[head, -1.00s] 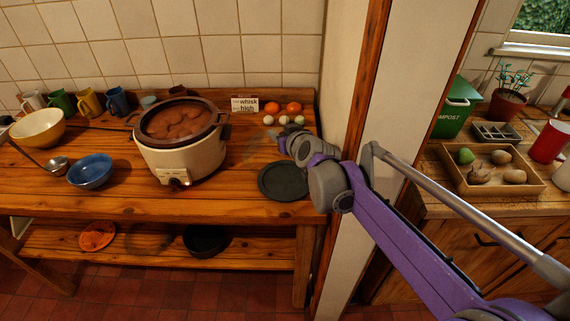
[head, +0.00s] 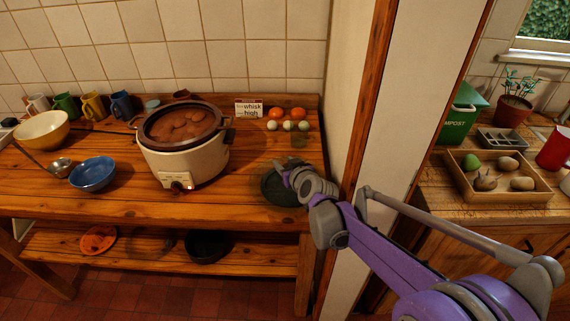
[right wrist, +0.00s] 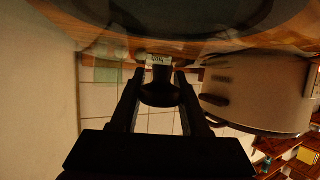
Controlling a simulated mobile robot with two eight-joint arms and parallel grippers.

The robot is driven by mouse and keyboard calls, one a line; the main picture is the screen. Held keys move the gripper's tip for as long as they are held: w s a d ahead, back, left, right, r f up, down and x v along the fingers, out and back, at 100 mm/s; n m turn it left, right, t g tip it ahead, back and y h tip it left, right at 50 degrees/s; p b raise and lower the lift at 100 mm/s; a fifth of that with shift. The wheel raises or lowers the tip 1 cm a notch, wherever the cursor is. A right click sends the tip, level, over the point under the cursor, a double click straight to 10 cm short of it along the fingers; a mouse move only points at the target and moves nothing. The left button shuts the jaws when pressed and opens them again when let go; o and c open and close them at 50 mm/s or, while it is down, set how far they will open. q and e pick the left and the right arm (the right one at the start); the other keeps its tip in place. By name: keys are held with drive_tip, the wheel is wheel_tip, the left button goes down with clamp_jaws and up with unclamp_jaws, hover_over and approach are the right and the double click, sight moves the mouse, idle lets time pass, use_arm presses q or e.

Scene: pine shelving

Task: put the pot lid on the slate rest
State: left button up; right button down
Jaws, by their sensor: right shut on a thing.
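My right gripper (head: 281,168) is over the slate rest (head: 272,196), a dark round disc at the right end of the pine worktop, and partly hides it. In the right wrist view its fingers (right wrist: 160,80) are shut on the dark knob of the pot lid (right wrist: 160,93). The lid's clear glass is hard to make out; it spreads between the knob and the dark disc in that view. I cannot tell whether the lid touches the slate rest. My left gripper is out of view.
A cream slow cooker (head: 190,165) with brown food stands open left of the slate rest. Oranges (head: 297,113), eggs (head: 287,126) and a small sign (head: 249,108) are behind. A wall post (head: 357,130) rises close on the right. A blue bowl (head: 93,174) is farther left.

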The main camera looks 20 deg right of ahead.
drive_tip(key=shift+c, duration=1.9)
unclamp_jaws()
drive_tip(key=shift+r, duration=0.1)
drive_tip(key=p+v, duration=0.1)
drive_tip(key=v, duration=1.1)
drive_tip(key=shift+s, duration=0.1)
drive_tip(key=s+f+g, duration=0.4)
drive_tip(key=s+f, duration=0.2)
drive_tip(key=s, duration=0.7)
drive_tip(key=s+f+m+g+h, duration=0.1)
drive_tip(key=s+f+g, duration=0.3)
drive_tip(key=s, duration=1)
wheel_tip(320, 180, down, 3)
drive_tip(key=shift+a+f+h, duration=0.1)
drive_tip(key=shift+a+h, duration=0.2)
